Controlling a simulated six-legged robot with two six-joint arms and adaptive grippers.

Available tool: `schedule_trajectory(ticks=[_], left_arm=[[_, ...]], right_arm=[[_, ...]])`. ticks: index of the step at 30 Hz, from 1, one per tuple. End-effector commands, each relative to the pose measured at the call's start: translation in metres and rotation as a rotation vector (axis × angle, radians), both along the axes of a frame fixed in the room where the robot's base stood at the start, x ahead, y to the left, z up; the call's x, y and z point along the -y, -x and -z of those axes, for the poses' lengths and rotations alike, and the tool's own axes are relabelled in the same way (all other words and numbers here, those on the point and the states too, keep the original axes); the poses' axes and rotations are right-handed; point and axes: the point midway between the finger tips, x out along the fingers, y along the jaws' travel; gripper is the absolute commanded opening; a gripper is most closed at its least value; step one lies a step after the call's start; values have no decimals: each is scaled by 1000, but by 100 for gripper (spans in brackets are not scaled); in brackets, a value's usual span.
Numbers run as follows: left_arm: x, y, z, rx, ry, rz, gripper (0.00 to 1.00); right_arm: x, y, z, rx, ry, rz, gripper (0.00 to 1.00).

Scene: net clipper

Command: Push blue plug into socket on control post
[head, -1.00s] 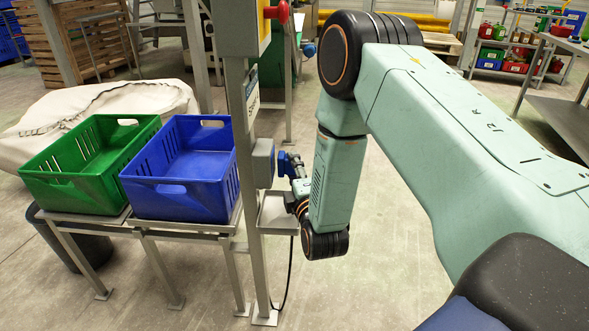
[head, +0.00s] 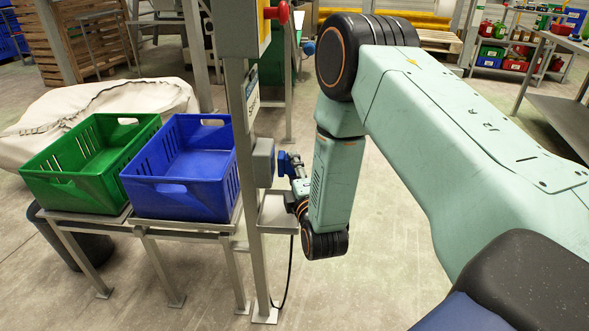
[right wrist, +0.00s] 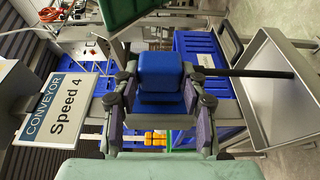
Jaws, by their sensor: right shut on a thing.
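The control post (head: 246,200) is a grey upright with a grey socket box (head: 263,162) on its side. The blue plug (head: 284,165) is at the right face of that box in the head view, in line with it. Whether it is seated or only at the mouth cannot be told. My right gripper (head: 298,172) is shut on the blue plug. In the right wrist view the blue plug (right wrist: 160,73) sits between the two fingers of the gripper (right wrist: 158,100), and it hides the socket opening. My left gripper is not in view.
A small grey tray (head: 279,222) is fixed to the post just below the plug, with a black cable hanging under it. Green (head: 75,187) and blue (head: 170,198) crates stand on a metal stand at left. A "Speed 4" sign (right wrist: 70,108) shows beside the gripper.

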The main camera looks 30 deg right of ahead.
Motion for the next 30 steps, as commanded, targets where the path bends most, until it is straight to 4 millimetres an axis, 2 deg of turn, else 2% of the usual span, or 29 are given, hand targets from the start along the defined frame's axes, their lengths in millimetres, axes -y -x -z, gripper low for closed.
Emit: schedule_trajectory(ticks=[30], left_arm=[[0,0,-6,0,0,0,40]], right_arm=[[0,0,-1,1,0,0,10]])
